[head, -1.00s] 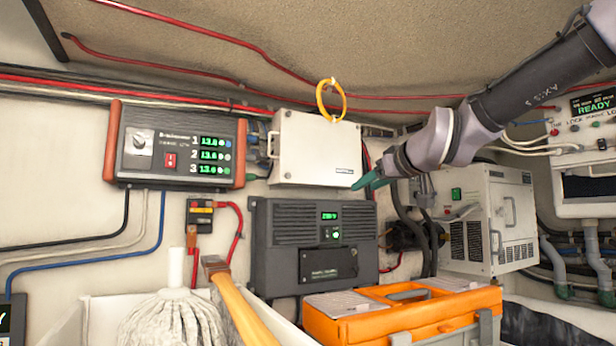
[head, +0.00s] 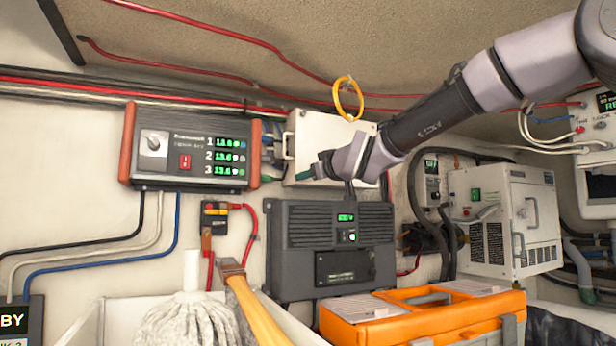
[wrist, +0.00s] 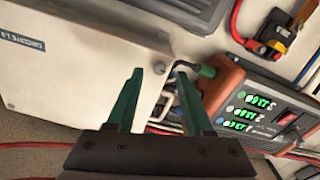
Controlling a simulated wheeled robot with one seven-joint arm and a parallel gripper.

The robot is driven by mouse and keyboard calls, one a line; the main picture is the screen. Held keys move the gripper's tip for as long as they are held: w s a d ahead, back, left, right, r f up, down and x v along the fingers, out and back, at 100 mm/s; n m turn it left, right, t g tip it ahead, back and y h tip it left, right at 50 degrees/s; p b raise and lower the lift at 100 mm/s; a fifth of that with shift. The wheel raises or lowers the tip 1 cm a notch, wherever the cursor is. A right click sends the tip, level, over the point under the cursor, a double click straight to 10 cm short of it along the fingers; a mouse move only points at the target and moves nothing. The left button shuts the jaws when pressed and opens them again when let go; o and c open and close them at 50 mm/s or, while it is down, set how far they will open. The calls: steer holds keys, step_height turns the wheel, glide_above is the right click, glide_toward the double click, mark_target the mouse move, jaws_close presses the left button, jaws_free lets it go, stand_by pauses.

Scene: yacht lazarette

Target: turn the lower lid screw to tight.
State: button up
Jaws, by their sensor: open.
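The white box (head: 305,140) is on the wall, its closed lid partly hidden by my arm in the head view. In the wrist view the box (wrist: 60,75) is on the left, turned, with a "CIRCUITS 1-3" label. A small round lid screw (wrist: 160,68) shows near the lid's edge, between my fingertips in the picture. It appears to be the lower one; its slot is too small to read. My gripper (wrist: 159,74) is open and empty, its green fingers either side of the screw; contact cannot be told. In the head view my gripper (head: 306,175) is at the box's lower left.
The orange-ended charger panel (head: 190,148) is close left of the box, with cable glands between. A dark unit (head: 330,245) sits below. A yellow ring (head: 349,98) hangs by the box top. An orange toolbox (head: 425,318) and mop (head: 190,318) stand in front.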

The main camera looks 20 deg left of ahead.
steer(key=shift+x, duration=0.85)
jaws_close()
steer(key=shift+m, duration=0.4)
steer(key=m, duration=1.7)
steer(key=shift+w+d, duration=0.1)
